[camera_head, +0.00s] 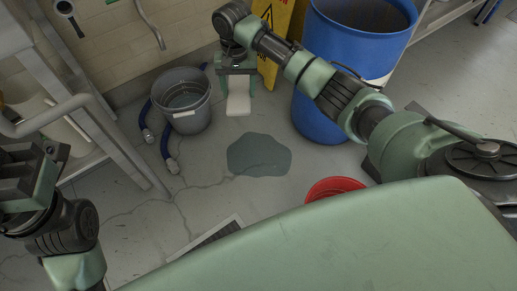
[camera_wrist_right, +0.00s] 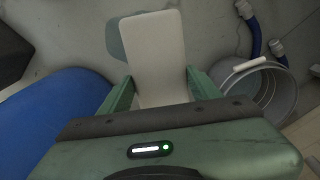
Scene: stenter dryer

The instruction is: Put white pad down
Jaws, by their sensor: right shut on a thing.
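The white pad (camera_head: 238,105) is a flat, pale rectangle held between the fingers of my right gripper (camera_head: 237,84). In the right wrist view the pad (camera_wrist_right: 155,45) sticks out beyond the green fingers, which close on its two sides. It appears to be above the floor, between the grey bucket and the blue barrel, on the far side of the puddle.
A grey bucket (camera_head: 187,115) with a blue hose (camera_head: 168,152) stands left of the pad. A blue barrel (camera_head: 318,118) and yellow sign (camera_head: 267,70) stand right. A dark puddle (camera_head: 258,155) lies on open floor, with a red container (camera_head: 334,187) nearer me.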

